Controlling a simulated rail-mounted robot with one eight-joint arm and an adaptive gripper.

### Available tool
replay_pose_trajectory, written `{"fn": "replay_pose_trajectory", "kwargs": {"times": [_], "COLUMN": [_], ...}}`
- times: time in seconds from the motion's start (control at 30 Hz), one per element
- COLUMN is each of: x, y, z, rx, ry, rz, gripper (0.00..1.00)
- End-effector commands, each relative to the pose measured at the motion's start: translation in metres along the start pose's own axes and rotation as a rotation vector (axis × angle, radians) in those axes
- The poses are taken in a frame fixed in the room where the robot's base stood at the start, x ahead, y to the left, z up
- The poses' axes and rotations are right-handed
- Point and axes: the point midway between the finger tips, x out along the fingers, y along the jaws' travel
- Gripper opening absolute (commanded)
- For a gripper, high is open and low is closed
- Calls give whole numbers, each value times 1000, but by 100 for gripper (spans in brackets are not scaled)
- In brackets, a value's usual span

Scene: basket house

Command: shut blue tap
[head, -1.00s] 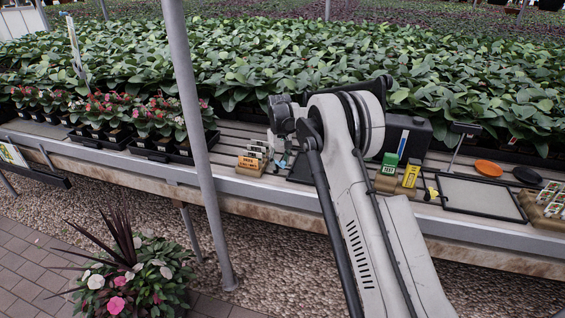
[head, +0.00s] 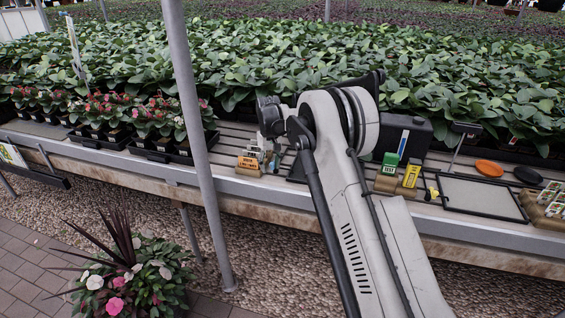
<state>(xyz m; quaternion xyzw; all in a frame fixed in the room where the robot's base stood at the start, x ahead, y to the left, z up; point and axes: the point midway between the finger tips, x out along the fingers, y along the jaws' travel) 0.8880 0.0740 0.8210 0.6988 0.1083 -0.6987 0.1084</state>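I cannot clearly make out a blue tap in the head view; my arm covers part of the bench where it may be. A black box-shaped tank (head: 412,128) with a blue-and-white strip stands behind my arm, partly hidden by it. A small yellow piece (head: 433,191) that may be a tap handle lies right of the tag blocks. My gripper (head: 274,160) hangs from the arm's left end, low over the bench beside a block of orange-fronted labels. Its fingers are small and partly hidden, so their opening does not show.
The orange-fronted label block (head: 250,161) stands close left of my gripper. Green (head: 390,160) and yellow (head: 412,173) tag packs stand right of my arm. A framed tray (head: 480,195) and an orange disc (head: 489,168) lie farther right. A grey post (head: 196,130) rises left.

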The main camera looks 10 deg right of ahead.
Motion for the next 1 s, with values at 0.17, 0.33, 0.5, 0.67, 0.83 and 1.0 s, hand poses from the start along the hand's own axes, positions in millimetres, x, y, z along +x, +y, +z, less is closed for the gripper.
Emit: {"fn": "replay_pose_trajectory", "kwargs": {"times": [0.17,0.33,0.5,0.67,0.83,1.0], "x": [0,1,-3,-16,-34,-52], "y": [0,4,5,5,5,5], "z": [0,0,0,0,0,0], "rx": [0,-1,-1,-1,-1,-1], "ry": [0,0,0,0,0,0], "rz": [0,0,0,0,0,0], "gripper": [33,33,33,33,33,33]}}
